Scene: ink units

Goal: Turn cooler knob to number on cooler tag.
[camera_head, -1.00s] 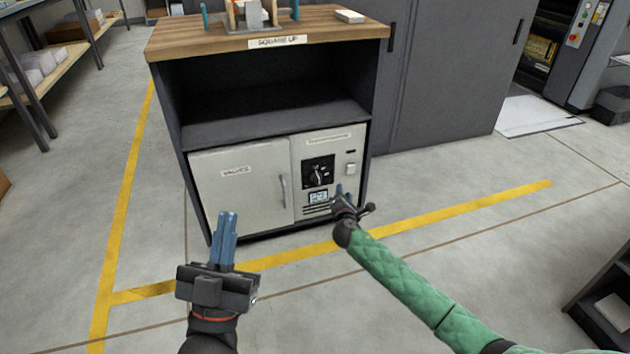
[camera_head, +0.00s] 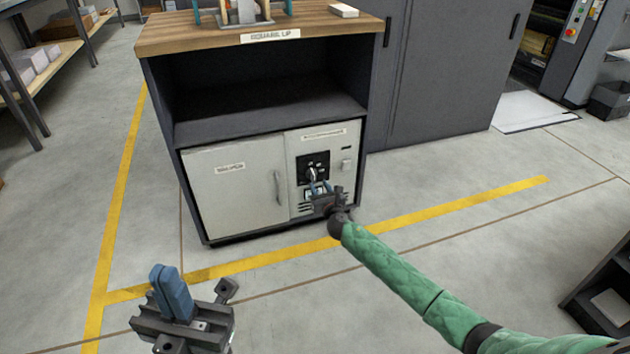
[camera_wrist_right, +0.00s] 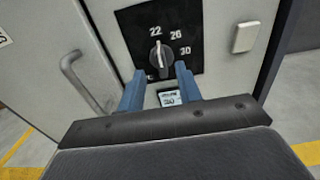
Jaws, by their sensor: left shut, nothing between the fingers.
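The black cooler knob (camera_head: 313,173) sits on a dark dial plate on the white cooler front (camera_head: 345,184), low in the cabinet. In the right wrist view the knob (camera_wrist_right: 160,56) stands nearly upright, its pale mark toward 22; 26 and 30 are to its right. A small lit tag or display (camera_wrist_right: 170,98) is below it; its digits look like 30 but are blurred. My right gripper (camera_head: 319,187) is open, its fingertips just below and either side of the knob (camera_wrist_right: 160,68), apparently not gripping it. My left gripper (camera_head: 168,275) is shut and empty, low at left.
A white door (camera_head: 235,188) with a vertical handle (camera_head: 278,188) is left of the knob panel. A pale button (camera_head: 347,165) is to its right. The wooden cabinet top (camera_head: 200,32) and open shelf (camera_head: 265,125) are above. Floor in front is clear, with yellow lines.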

